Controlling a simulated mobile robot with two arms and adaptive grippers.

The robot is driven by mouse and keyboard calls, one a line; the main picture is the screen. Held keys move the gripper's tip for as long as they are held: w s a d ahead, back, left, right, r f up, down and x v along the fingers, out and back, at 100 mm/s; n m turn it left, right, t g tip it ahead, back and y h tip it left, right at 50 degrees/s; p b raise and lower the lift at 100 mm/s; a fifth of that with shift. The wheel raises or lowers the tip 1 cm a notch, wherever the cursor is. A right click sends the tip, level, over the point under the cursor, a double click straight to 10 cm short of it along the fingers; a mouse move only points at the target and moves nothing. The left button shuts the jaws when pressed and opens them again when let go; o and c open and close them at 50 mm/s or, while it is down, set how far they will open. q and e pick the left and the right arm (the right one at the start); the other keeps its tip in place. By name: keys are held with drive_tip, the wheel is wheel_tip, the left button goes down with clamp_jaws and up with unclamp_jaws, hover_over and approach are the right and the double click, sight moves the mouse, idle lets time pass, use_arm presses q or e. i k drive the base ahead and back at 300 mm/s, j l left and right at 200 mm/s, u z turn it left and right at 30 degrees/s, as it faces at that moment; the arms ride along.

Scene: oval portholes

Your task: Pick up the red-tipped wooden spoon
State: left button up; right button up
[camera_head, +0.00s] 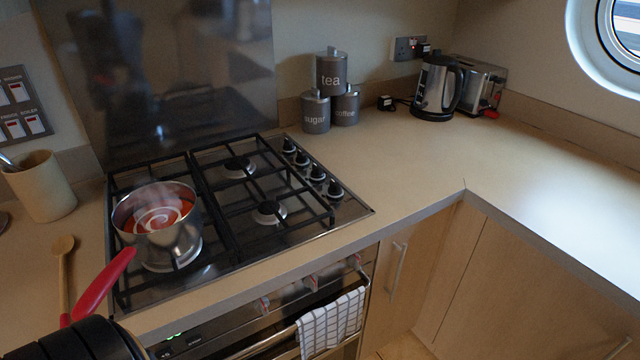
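The wooden spoon (64,268) lies on the counter at the left, between the hob and the beige utensil pot. Its round wooden head points away from me. Its red tip (65,320) is at the near end, close to the saucepan's red handle. A black rounded part, which looks like part of my arm, fills the bottom left corner just in front of the red tip and may hide some of the counter there. No gripper fingers show, and nothing is seen holding the spoon.
A steel saucepan (170,238) with red contents stands on the hob (330,212); its red handle (104,286) sticks out toward the spoon. The utensil pot (42,190) stands behind the spoon. Canisters, a kettle (437,90) and a toaster stand at the back. The right counter is clear.

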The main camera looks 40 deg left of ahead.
sight(61, 247)
drive_tip(key=u, duration=2.7)
